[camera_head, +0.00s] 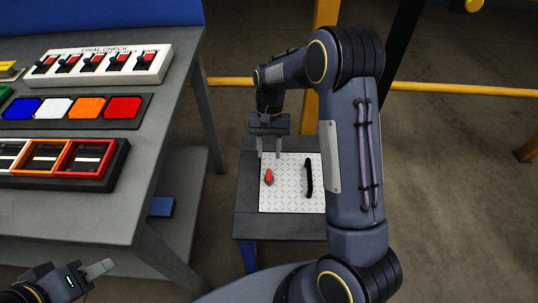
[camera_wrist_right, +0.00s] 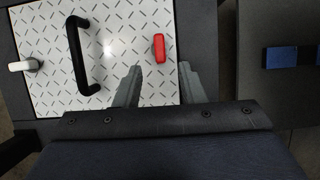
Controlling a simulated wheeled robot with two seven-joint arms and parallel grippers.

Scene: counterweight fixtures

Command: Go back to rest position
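In the head view the red latch (camera_head: 268,177) lies on a white patterned plate (camera_head: 287,201), beside a black bar handle (camera_head: 308,177). My left gripper (camera_head: 92,274) is low at the bottom left, partly cut off; its finger gap is not clear.
A grey workbench (camera_head: 110,220) fills the left, carrying a switch box (camera_head: 108,65), a row of coloured tiles (camera_head: 75,108) and coloured trays (camera_head: 60,158). The stand (camera_head: 280,228) is dark with blue legs. A yellow rail (camera_head: 460,90) runs behind. Floor at the right is clear.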

